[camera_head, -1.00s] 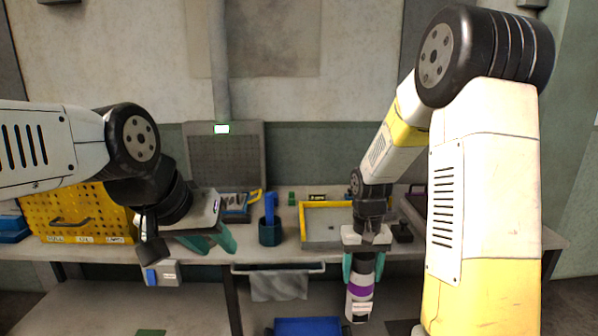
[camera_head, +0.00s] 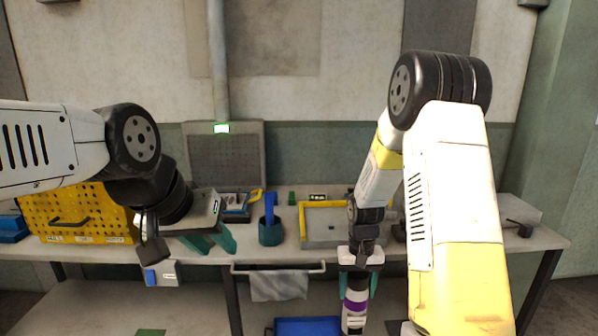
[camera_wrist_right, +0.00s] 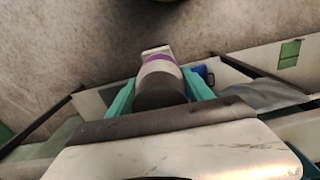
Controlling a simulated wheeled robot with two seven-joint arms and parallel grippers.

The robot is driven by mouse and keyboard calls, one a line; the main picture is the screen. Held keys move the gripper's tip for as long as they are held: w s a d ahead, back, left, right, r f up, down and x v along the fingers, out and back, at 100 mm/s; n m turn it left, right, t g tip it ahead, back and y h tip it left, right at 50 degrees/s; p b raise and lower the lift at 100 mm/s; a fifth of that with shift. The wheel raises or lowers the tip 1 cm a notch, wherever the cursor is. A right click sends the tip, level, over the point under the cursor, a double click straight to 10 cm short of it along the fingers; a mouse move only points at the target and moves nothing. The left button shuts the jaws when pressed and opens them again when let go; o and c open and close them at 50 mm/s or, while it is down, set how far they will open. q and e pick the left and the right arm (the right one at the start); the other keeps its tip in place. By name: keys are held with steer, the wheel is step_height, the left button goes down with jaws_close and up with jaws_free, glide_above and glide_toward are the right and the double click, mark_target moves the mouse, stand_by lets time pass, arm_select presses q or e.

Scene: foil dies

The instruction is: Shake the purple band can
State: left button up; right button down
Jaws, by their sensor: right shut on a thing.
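The purple band can (camera_head: 355,302) is dark at its top, with a purple band and a white part below. It hangs upright in front of the bench's front edge in the head view. My right gripper (camera_head: 358,284) points down and is shut on the can, a teal finger on each side. In the right wrist view the can (camera_wrist_right: 160,70) sits between the teal fingers. My left gripper (camera_head: 208,240) is at the left over the bench, its teal fingers apart with nothing seen between them.
The bench (camera_head: 400,243) holds a yellow perforated bin (camera_head: 75,205), a blue-green cup (camera_head: 270,235) and a yellow-rimmed tray (camera_head: 322,240). A grey cloth (camera_head: 279,287) hangs from a rail at the front. A blue box (camera_head: 307,327) is below.

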mark_target(358, 273)
step_height(358, 273, up, 8)
steer(key=shift+w+r, duration=0.1)
steer(key=shift+r, duration=0.05)
step_height(358, 273, down, 8)
steer(key=shift+w, duration=0.1)
steer(key=shift+r, duration=0.2)
stand_by(1.0)
